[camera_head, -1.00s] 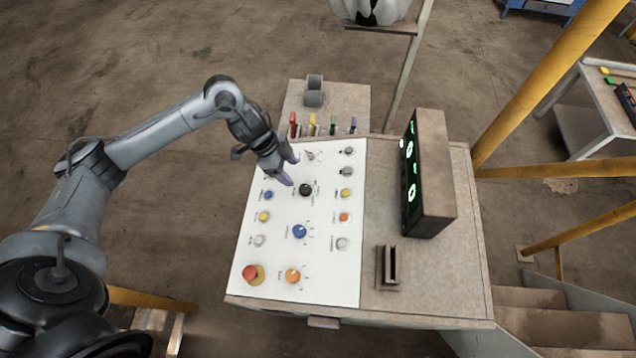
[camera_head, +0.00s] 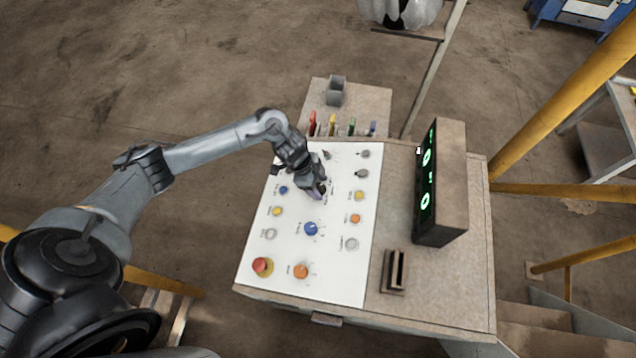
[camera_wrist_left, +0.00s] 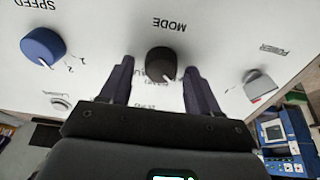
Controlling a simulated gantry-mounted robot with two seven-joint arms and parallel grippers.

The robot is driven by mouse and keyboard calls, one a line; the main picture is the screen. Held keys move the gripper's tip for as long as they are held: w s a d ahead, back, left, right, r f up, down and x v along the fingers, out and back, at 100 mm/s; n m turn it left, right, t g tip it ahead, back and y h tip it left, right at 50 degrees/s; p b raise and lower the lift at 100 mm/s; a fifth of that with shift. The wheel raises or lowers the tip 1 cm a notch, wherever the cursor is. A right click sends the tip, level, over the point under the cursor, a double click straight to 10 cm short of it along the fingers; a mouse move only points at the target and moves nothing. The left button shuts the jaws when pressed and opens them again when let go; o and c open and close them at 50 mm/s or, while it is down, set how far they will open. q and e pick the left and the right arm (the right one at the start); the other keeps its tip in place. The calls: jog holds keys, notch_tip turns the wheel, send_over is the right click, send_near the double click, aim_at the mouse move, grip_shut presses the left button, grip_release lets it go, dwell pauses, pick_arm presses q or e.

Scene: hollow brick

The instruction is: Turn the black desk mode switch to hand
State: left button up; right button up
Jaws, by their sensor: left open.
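The black mode switch (camera_wrist_left: 161,62) is a round knob under the printed word MODE in the left wrist view. My left gripper (camera_wrist_left: 160,75) is open, with one purple finger on each side of the knob and a gap on both sides. In the head view my left gripper (camera_head: 320,193) is low over the upper middle of the white panel (camera_head: 335,270) and hides most of the knob. The labels around the knob are partly covered by the fingers and too blurred to read fully. My right gripper is not in view.
A blue speed knob (camera_head: 311,229) sits below the gripper and an orange knob (camera_head: 301,271) lower still. A red mushroom button (camera_head: 262,266) is at lower left. A display box (camera_head: 445,185) with green readouts stands right of the panel. Coloured pieces stand behind it.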

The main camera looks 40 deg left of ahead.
pick_arm(q)
jog(key=c, duration=1)
jog(key=shift+m, duration=0.4)
jog(key=m+b, duration=0.2)
jog(key=m, duration=0.2)
jog(key=shift+f+m+b, duration=0.1)
jog(key=shift+m+b, duration=0.25)
jog(key=shift+m, duration=0.05)
jog(key=m+b, duration=0.1)
jog(key=m, duration=0.1)
jog(key=shift+m+g+b, duration=0.3)
jog(key=shift+m+g, duration=0.1)
jog(key=shift+m+b, duration=0.35)
jog(key=shift+m, duration=0.35)
jog(key=shift+s, duration=0.1)
jog(key=shift+r, duration=0.2)
